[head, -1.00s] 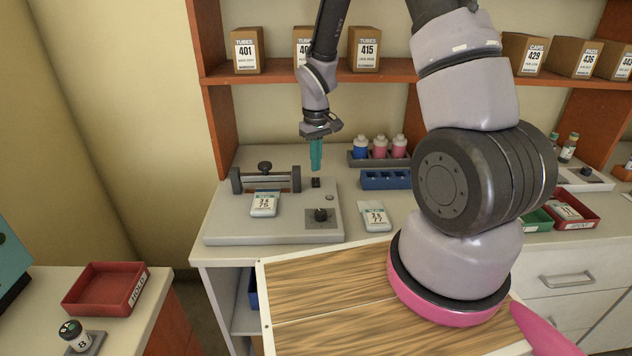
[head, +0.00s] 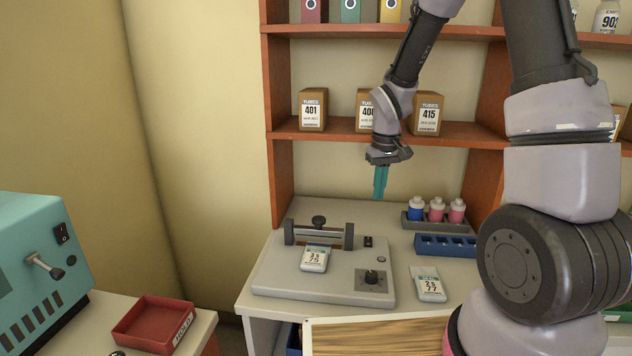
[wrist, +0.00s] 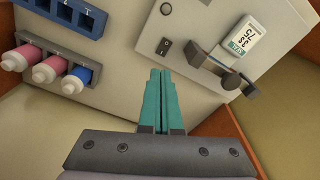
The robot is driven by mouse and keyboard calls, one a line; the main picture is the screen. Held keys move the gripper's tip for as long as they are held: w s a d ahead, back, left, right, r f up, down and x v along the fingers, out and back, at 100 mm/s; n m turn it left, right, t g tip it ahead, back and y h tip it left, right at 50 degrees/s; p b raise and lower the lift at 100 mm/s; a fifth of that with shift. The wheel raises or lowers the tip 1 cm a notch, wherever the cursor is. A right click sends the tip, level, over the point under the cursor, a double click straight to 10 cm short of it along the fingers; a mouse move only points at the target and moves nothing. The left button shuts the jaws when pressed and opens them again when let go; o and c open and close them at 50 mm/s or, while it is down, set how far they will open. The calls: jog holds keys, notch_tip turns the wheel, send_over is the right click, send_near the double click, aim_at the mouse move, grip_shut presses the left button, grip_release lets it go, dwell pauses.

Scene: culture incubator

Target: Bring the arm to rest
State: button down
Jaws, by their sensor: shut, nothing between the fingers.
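My gripper (head: 380,182) has teal fingers that point down, shut together with nothing between them. It hangs above the back of the white bench, in front of the lower shelf. In the wrist view the closed fingers (wrist: 160,100) point toward a grey-white device with a clamp bar. My arm reaches in from the upper right of the head view. The fingers touch nothing that I can see.
The device (head: 275,275) has a knob and a pouch labelled 75 (head: 315,258). Another pouch (head: 429,284) lies right of it. A bottle rack (head: 425,226) and blue rack (head: 445,245) stand behind. Boxes (head: 312,110) line the shelf. A red tray (head: 153,324) is at lower left.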

jog(key=s+d+r+m+t, duration=0.15)
jog(key=s+r, duration=0.25)
jog(key=r, duration=0.4)
jog(key=s+d+r+m+t, duration=0.1)
jog(key=s+d+r+m, duration=0.15)
jog(key=r, duration=0.65)
jog(key=s+r+m+t+y, duration=0.1)
jog(key=s+r+t, duration=0.1)
jog(key=s+r, duration=0.2)
jog(key=s+r+m+t, duration=0.1)
jog(key=s+r, duration=0.3)
jog(key=s, duration=0.5)
jog(key=shift+d+r+m+t+y, duration=0.2)
jog(key=shift+r+m+t+y, duration=0.1)
jog(key=shift+r+t+y, duration=0.1)
